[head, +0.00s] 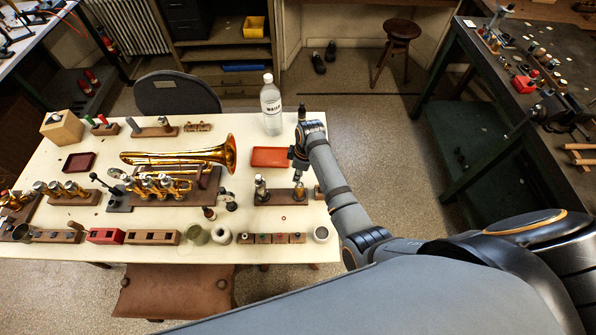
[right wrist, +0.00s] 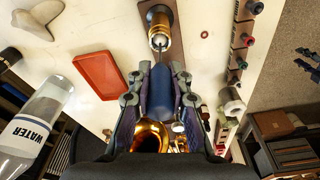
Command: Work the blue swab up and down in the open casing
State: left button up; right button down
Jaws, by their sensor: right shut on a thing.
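My right gripper (head: 298,154) is over the right part of the table, beyond a wooden stand. In the right wrist view my right gripper (right wrist: 160,92) is shut on the blue swab (right wrist: 157,92), with the blue grip between its fingers. A thin dark rod runs from it to the mouth of a brass casing (right wrist: 160,40) on a brown base. I cannot tell how deep the rod goes. In the head view the brass casing (head: 299,191) stands upright on that stand. The swab is hard to make out there. My left gripper is not in view.
A red tray (head: 270,158) lies beside the gripper, and a water bottle (head: 271,105) stands behind it. A brass horn (head: 205,155) lies to the left. Several small blocks and pots line the table's front edge.

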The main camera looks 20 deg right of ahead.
jog(key=shift+r+p, duration=1)
jog(key=shift+p, duration=0.15)
jog(key=shift+r, duration=0.8)
jog(key=shift+f, duration=0.1)
jog(key=shift+f+b, duration=0.8)
jog(key=shift+f, duration=1)
jog(key=shift+r+p, duration=0.75)
jog(key=shift+r, duration=1.15)
